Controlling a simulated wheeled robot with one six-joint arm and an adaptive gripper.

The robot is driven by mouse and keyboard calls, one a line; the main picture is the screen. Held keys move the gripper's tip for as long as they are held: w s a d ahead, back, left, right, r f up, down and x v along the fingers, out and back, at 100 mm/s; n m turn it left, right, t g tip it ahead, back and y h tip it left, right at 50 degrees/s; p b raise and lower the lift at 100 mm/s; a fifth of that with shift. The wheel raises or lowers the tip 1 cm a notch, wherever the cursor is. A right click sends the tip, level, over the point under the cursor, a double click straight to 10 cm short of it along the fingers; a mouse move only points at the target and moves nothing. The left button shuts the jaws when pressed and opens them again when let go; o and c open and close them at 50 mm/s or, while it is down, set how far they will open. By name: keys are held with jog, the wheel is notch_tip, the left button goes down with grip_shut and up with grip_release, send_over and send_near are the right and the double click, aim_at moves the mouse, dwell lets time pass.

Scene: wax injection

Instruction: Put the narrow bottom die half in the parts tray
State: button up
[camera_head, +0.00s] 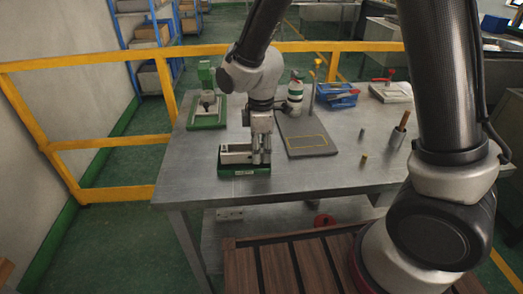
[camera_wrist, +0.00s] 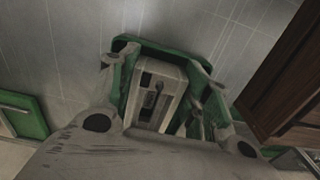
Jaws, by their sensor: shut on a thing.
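The parts tray (camera_head: 243,172) is the low green-rimmed tray near the front left of the metal table. Its green rim (camera_wrist: 165,50) also shows in the wrist view. A pale grey block, which looks like the narrow bottom die half (camera_wrist: 157,92), with a dark slot in its face, lies between my fingers in the wrist view. My gripper (camera_head: 262,157) points down at the tray's right part and is shut on this block. A pale block (camera_head: 236,152) shows in the tray left of my fingers; I cannot tell whether it is the same one. The block's underside is hidden.
A green-based device (camera_head: 207,118) stands behind the tray. A dark plate (camera_head: 306,138) lies to the right, with a white-and-green bottle (camera_head: 295,92) behind it. A blue bin (camera_head: 337,97) and several small upright pieces stand further right. A yellow rail (camera_head: 100,143) runs left of the table.

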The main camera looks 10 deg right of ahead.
jog(key=shift+s+d+f, duration=0.15)
jog(key=shift+s+f, duration=0.15)
jog(key=shift+f, duration=0.3)
grip_shut()
jog(key=o, duration=1.4)
grip_release()
jog(key=shift+w+f, duration=0.1)
jog(key=shift+f, duration=0.05)
jog(key=shift+o, duration=0.2)
jog(key=shift+w, duration=0.1)
jog(key=shift+w, duration=0.1)
